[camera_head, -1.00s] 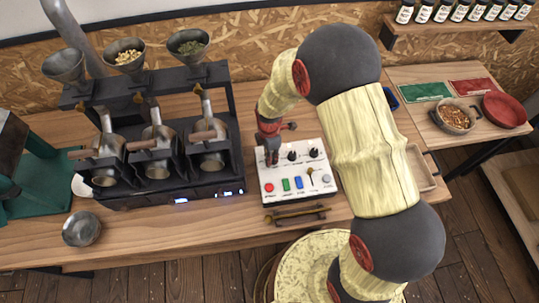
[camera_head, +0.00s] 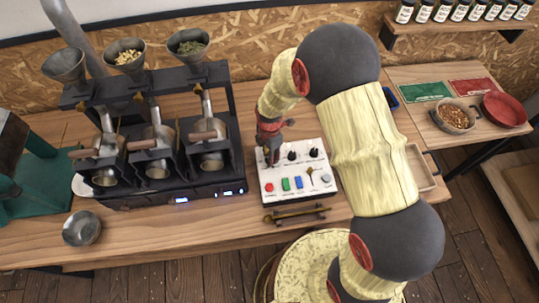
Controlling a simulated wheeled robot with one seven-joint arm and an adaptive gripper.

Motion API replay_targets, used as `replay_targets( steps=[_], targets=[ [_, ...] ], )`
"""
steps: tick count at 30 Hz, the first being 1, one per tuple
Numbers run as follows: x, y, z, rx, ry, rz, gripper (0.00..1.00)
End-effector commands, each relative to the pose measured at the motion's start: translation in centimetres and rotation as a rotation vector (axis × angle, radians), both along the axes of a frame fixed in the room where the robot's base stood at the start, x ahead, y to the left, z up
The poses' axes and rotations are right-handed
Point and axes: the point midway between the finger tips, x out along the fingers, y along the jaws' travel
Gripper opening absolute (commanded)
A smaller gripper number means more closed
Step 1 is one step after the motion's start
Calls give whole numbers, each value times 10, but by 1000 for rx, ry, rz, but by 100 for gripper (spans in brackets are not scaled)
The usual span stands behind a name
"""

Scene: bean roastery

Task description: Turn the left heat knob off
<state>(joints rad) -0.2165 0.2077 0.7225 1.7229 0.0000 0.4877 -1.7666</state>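A white control panel (camera_head: 297,197) lies on the wooden table, with a row of dark knobs along its far side. The middle knob (camera_head: 291,155) and the right knob (camera_head: 314,153) show clearly. My gripper (camera_head: 271,161) points down over the panel's far left corner, where the left knob would be in the row. That knob is hidden behind the fingers. The fingers are small and dark here, and I cannot tell whether they are closed on the knob. A red button, a green and a blue switch, a small lever and a grey button sit along the near side.
A black roaster with several drums (camera_head: 157,150) stands left of the panel. A brass-coloured handle (camera_head: 295,215) lies at the panel's near edge. A metal bowl (camera_head: 82,228) sits at the front left. A wooden tray (camera_head: 421,168) is to the right, partly behind my arm.

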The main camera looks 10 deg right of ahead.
Motion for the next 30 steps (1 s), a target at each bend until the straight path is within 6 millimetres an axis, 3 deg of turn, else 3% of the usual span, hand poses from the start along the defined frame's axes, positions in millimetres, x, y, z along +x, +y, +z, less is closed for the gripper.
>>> replay_targets(
  steps=[9, 20, 23, 30],
  targets=[
    [0, 0, 0, 0, 0, -1, 45],
    [0, 0, 5, 0, -1, -1, 45],
    [1, 0, 18, 1, -2, -1, 45],
    [1, 0, 66, 1, -4, -1, 45]
  ],
)
